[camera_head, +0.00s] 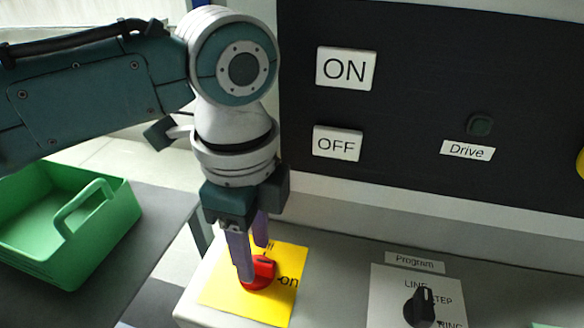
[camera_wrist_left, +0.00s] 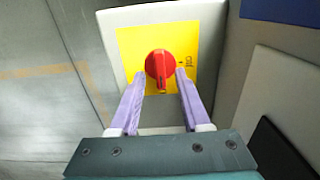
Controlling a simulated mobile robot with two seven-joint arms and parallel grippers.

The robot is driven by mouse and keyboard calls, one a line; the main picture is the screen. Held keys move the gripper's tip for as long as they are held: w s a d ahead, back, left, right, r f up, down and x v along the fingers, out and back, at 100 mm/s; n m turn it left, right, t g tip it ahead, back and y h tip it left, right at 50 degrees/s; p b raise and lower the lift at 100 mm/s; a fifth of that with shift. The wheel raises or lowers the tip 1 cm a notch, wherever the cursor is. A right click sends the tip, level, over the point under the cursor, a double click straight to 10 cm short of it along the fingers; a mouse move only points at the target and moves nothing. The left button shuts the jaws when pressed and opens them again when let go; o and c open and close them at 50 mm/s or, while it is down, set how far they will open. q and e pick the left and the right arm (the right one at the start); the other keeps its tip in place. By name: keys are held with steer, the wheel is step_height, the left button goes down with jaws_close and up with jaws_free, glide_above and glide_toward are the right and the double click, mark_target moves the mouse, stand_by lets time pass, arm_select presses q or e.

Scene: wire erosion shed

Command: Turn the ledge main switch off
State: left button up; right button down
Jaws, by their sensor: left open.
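The main switch is a red rotary knob (camera_head: 262,270) on a yellow plate (camera_head: 275,307) at the left end of the grey ledge. In the head view, an "on" mark shows to the right of the knob. My left gripper (camera_head: 252,262) points down at the knob, its purple fingers partly hiding it. In the left wrist view, the knob (camera_wrist_left: 160,66) lies between the tips of the open left gripper (camera_wrist_left: 162,82), one finger on each side. I cannot tell whether the fingers touch it. My right gripper is not in view.
A black "Program" selector knob (camera_head: 421,306) on a white plate stands right on the ledge. A dark panel (camera_head: 410,60) with "ON", "OFF" and "Drive" labels rises behind. A green crate (camera_head: 75,225) sits on a dark table at the left.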

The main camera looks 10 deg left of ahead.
arm_select(q)
steer(key=shift+f, duration=0.75)
jaws_close()
